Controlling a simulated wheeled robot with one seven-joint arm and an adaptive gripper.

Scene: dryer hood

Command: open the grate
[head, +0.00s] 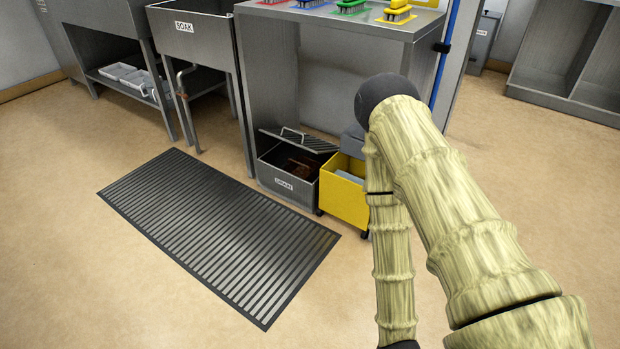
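The grate appears to be a dark slatted lid (308,142) with a light bar handle (292,133), at a low metal box (283,182) with a white label that seems to read DRAIN. The lid stands raised and tilted toward the back of the box. The box's front is uncovered, and something reddish brown (301,165) shows inside. My arm, in a pale sleeve, fills the right side of the head view. My gripper is not visible, so I cannot tell whether it touches anything.
A yellow wheeled bin (344,196) stands right beside the box, partly behind my arm. A black slatted mat (215,235) lies on the floor in front. A sink marked SOAK (190,40) and a bench with coloured brushes (345,20) stand behind. Floor at left is clear.

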